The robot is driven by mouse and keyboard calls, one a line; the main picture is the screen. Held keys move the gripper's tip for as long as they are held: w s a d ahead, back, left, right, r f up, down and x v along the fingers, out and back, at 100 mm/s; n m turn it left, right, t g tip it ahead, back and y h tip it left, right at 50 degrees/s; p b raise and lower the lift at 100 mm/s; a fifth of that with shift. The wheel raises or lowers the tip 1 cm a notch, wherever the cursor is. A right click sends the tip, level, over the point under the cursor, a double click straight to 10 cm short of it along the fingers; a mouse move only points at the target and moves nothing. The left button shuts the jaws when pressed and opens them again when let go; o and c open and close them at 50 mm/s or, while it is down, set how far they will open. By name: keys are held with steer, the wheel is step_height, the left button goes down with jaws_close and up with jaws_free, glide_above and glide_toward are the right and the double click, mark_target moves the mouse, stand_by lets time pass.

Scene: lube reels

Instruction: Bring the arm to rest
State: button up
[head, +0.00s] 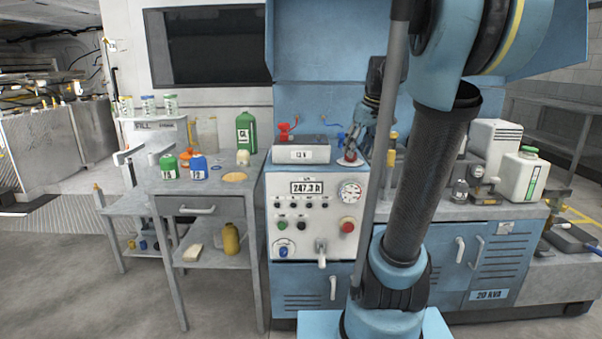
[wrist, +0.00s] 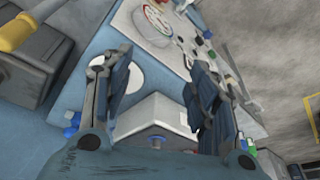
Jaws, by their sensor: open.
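My gripper (head: 358,140) hangs in front of the blue machine, above the right end of its grey control panel (head: 318,222). My arm's dark link rises in front and hides part of the machine. In the wrist view my gripper (wrist: 163,65) has its two fingers spread apart, with nothing held between them. A flat white disc (wrist: 123,73) lies on the blue top below, partly behind the left finger; I cannot tell whether the fingers touch anything.
A grey box with a white label (head: 302,150) stands on the machine top, left of my gripper. A grey cart (head: 205,185) with bottles stands left. Open floor shows at the lower left.

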steer(key=s+f+m+h, duration=0.2)
steer(key=s+f+m, duration=0.3)
steer(key=s+f, duration=1.6)
steer(key=s, duration=0.4)
steer(key=shift+f+m, duration=0.4)
